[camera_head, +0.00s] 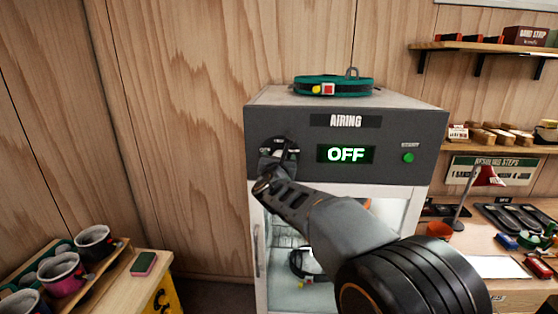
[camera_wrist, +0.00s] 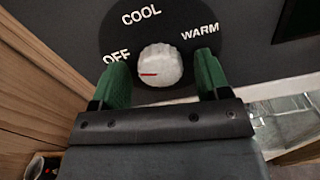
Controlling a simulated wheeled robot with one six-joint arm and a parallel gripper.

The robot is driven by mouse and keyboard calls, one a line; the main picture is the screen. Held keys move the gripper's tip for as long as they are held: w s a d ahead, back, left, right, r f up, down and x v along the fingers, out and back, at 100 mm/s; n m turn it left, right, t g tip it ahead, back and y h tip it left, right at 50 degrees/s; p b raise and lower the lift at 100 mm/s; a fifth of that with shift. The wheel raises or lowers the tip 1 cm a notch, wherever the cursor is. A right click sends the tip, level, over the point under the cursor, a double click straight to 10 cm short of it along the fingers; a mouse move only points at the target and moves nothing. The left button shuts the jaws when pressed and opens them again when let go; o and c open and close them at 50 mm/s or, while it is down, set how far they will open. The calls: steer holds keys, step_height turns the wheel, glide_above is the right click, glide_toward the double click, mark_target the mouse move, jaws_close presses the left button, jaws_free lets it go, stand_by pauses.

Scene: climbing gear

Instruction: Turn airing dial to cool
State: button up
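The airing cabinet (camera_head: 415,125) has a dark panel with a display (camera_head: 346,154) that reads OFF in green. Its dial (camera_wrist: 160,65) is a pale round knob on a dark disc marked OFF, COOL and WARM. The red pointer line on the knob points left, toward the OFF side. My gripper (camera_wrist: 162,80) is open, with one green finger on each side of the knob. Whether the fingers touch the knob I cannot tell. In the head view my gripper (camera_head: 268,180) reaches the panel's left end and partly hides the dial disc (camera_head: 278,150).
A green button (camera_head: 408,157) is at the panel's right. A teal harness belt (camera_head: 333,85) lies on the cabinet top. A glass-fronted compartment below holds a dark harness (camera_head: 306,266). A workbench (camera_head: 515,292) stands to the right, and a bench with mugs (camera_head: 62,275) to the left.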

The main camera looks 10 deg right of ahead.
steer(key=c, duration=0.9)
steer(key=shift+f+b, duration=0.1)
steer(key=shift+b, duration=0.35)
steer(key=shift+m+b, duration=6.8)
steer(key=shift+b, duration=0.8)
